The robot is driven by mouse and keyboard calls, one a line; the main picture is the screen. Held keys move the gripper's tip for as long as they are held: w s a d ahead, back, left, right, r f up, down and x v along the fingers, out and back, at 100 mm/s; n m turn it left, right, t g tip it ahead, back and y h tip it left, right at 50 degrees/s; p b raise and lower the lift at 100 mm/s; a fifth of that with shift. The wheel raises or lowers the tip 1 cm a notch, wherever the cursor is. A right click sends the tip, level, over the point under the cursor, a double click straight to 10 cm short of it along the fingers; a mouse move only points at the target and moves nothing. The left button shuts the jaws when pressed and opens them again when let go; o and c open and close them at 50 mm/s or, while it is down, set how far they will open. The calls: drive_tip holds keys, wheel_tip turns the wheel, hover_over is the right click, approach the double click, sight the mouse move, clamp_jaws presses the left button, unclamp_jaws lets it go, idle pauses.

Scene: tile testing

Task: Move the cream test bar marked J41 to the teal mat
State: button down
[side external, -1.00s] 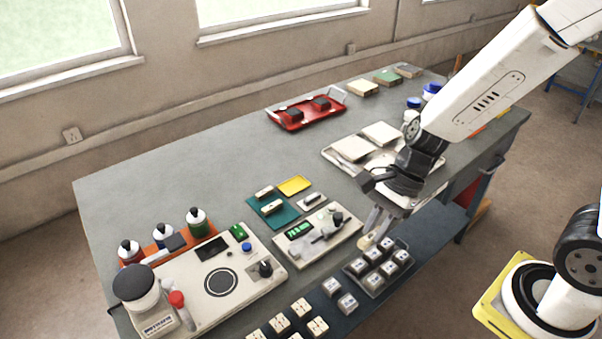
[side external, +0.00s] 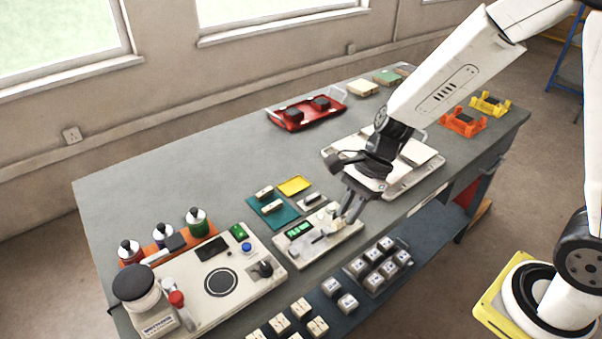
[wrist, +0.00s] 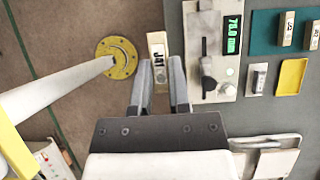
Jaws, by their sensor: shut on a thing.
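The cream test bar marked J41 (wrist: 157,45) is held between the fingers of my gripper (wrist: 161,72) in the wrist view, its label facing the camera. In the side external view my gripper (side external: 351,207) is above the right end of the measuring device; the bar is hard to make out there. The teal mat (side external: 284,217) lies to the left of my gripper, beyond the measuring device. Two cream bars, one (side external: 265,192) and another (side external: 272,206), lie on it. The mat also shows at the upper right of the wrist view (wrist: 266,35).
The measuring device (side external: 318,246) with a green display stands between my gripper and the mat. A yellow tray (side external: 295,186) and a small pale block (side external: 312,200) lie beside the mat. Several marked blocks (side external: 388,244) sit on the lower shelf. White trays (side external: 425,167) stand behind my gripper.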

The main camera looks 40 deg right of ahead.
drive_tip(key=w+f, duration=0.2)
drive_tip(key=w, duration=0.7)
hover_over(281, 218)
drive_tip(key=d, duration=0.2)
drive_tip(key=f, duration=0.4)
drive_tip(key=shift+a+f, duration=0.25)
drive_tip(key=shift+f, duration=0.1)
drive_tip(key=shift+f, duration=0.15)
drive_tip(key=shift+f, duration=3.05)
drive_tip(key=shift+f, duration=0.3)
drive_tip(key=shift+c, duration=0.5)
unclamp_jaws()
drive_tip(key=shift+r, duration=0.1)
drive_tip(key=shift+r, duration=2.9)
